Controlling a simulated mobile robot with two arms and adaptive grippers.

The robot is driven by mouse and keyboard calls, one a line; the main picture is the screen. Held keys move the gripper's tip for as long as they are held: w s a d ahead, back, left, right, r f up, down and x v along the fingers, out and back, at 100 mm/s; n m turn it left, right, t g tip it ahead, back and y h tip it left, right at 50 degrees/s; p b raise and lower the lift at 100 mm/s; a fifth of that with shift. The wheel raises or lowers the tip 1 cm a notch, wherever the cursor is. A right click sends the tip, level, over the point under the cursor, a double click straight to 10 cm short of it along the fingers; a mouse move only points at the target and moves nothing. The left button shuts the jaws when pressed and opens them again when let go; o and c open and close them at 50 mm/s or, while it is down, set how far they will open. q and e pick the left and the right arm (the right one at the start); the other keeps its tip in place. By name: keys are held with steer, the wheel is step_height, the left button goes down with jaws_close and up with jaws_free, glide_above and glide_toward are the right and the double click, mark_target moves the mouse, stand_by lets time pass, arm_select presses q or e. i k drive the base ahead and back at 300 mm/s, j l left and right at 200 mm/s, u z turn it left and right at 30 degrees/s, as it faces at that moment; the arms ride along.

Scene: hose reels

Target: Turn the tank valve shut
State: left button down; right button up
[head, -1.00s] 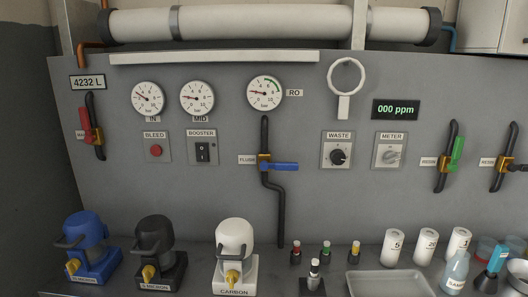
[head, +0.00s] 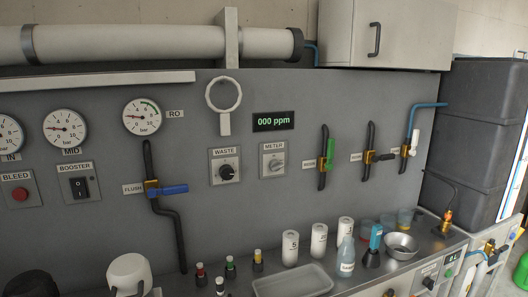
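A valve with a white handle (head: 415,138) and a brass body (head: 405,151) is at the right end of the grey panel. Its handle points up, roughly along the dark pipe. A blue pipe (head: 428,105) runs from the top of this valve to the large dark tank (head: 470,125) at the right. The label beside the valve is too small to read, so I cannot confirm that it says tank.
Valves with a black handle (head: 384,156), a green handle (head: 330,154) and a blue handle (head: 174,189) are further left. The counter below holds a tray (head: 292,281), white canisters (head: 319,240), a bottle (head: 346,256) and a metal bowl (head: 401,246).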

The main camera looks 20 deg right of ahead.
mark_target(416, 133)
steer(key=z, duration=1.7)
steer(key=i+l+u, duration=0.35)
steer(key=i+l, duration=0.15)
steer(key=i, duration=0.15)
